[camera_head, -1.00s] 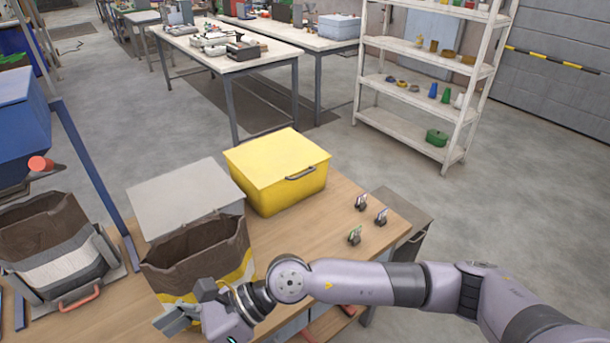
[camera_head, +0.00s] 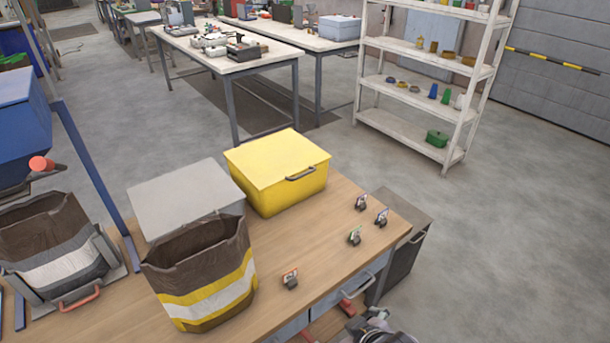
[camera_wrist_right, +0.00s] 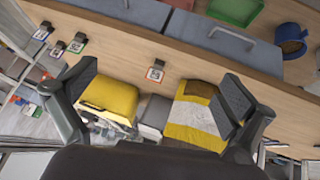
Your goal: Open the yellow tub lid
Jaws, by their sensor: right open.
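The yellow tub (camera_head: 285,190) stands on the wooden bench in the head view. Its yellow lid (camera_head: 277,157) is shut, with a dark handle (camera_head: 301,174) at the front right edge. The tub also shows in the right wrist view (camera_wrist_right: 108,98), beyond the finger on the left. My right gripper (camera_wrist_right: 160,100) shows only in the right wrist view. Its two fingers are spread wide with nothing between them gripped, and it is apart from the tub. In the head view only a bit of my arm shows at the bottom edge. My left gripper is in neither view.
A brown, yellow and white bag (camera_head: 207,285) stands in front of the tub beside a grey box (camera_head: 185,195). Small card holders (camera_head: 354,236) stand on the bench's right part. Another bag (camera_head: 58,245) is at the left. Bench drawers (camera_head: 350,290) face the front.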

